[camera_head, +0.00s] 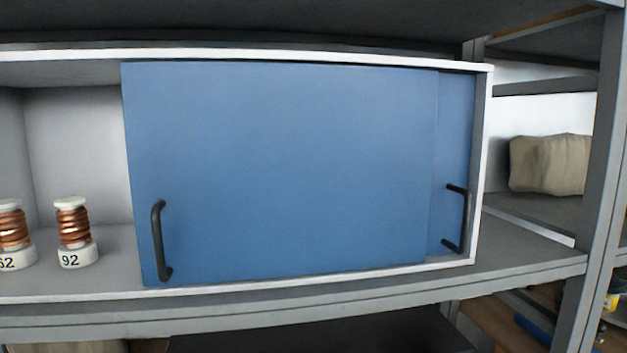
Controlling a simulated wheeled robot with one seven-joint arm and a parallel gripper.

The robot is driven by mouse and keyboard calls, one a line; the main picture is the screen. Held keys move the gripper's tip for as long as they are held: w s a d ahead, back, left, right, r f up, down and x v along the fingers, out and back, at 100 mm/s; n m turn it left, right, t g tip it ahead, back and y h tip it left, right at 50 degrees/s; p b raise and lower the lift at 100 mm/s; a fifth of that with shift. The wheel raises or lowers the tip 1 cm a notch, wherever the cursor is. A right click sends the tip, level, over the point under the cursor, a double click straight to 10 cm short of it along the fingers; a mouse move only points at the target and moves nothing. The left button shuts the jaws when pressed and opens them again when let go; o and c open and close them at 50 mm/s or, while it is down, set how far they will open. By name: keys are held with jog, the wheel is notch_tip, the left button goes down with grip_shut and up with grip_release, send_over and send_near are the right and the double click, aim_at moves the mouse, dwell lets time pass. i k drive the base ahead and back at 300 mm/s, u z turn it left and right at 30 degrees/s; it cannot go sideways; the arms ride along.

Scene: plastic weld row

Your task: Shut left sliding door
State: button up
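The blue left sliding door (285,170) stands in front and covers the middle and much of the right of the white-framed cabinet. The cabinet's left part is open. A dark bar handle (158,242) is upright near the door's left edge, low down. Behind it, the right sliding door (455,150) shows only as a narrow blue strip at the right end, with its own dark handle (463,220). The cabinet frame (484,160) shows along the top, bottom and right side. My gripper is not in view.
Two copper-wound spools on white bases stand in the open left part, one marked 92 (73,232) and one partly cut off (13,235). A grey shelf post (598,180) stands at right. A beige bundle (550,163) lies behind it.

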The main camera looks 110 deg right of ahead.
aim_at(238, 170)
jog(key=k, duration=0.6)
jog(key=u, duration=0.4)
jog(key=i, duration=0.9)
jog(key=z, duration=4.55)
